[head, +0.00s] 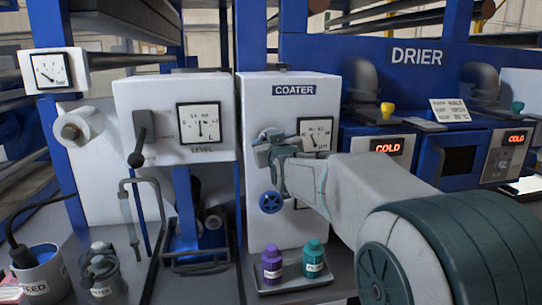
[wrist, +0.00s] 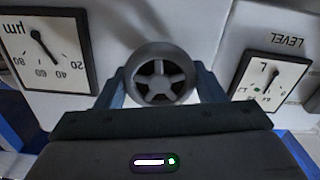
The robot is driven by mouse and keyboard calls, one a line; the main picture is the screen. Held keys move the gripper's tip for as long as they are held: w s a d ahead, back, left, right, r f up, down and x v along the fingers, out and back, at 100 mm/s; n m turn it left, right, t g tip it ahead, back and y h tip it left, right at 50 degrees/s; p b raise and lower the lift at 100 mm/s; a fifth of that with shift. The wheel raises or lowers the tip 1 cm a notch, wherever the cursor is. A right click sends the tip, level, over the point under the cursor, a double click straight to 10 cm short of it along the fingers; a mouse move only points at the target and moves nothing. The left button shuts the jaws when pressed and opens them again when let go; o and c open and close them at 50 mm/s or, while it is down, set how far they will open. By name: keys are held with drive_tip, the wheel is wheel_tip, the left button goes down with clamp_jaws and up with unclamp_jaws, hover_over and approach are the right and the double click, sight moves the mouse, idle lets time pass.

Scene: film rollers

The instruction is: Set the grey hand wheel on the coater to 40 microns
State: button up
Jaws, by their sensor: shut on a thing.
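The grey hand wheel (wrist: 160,80) is a round spoked wheel on the white front panel of the coater (head: 292,91). My gripper (wrist: 163,88) is shut on it, with one finger on each side of its rim. In the head view my gripper (head: 272,148) hides most of the wheel. The micron gauge (wrist: 43,50) appears upside down in the wrist view. Its needle points close to 40, slightly toward the 20 side. In the head view this gauge (head: 317,133) stands right of the wheel, too small to read exactly.
A blue hand wheel (head: 270,202) sits just below my gripper. A purple bottle (head: 271,264) and a teal bottle (head: 313,258) stand on a tray below. The level gauge (head: 198,122) and a black lever (head: 141,140) are to the left.

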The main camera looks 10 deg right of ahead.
drive_tip(key=shift+f+m+b, duration=0.15)
drive_tip(key=shift+m+b, duration=0.95)
drive_tip(key=shift+m, duration=0.2)
drive_tip(key=o, duration=1)
drive_tip(key=shift+c, duration=0.2)
drive_tip(key=s+b, duration=0.2)
drive_tip(key=s, duration=1.2)
drive_tip(key=shift+w, duration=0.1)
drive_tip(key=s+f+g+p, duration=1.1)
drive_tip(key=s+f+g, duration=0.4)
drive_tip(key=s+f, duration=0.4)
drive_tip(key=s, duration=0.3)
drive_tip(key=shift+s, duration=0.3)
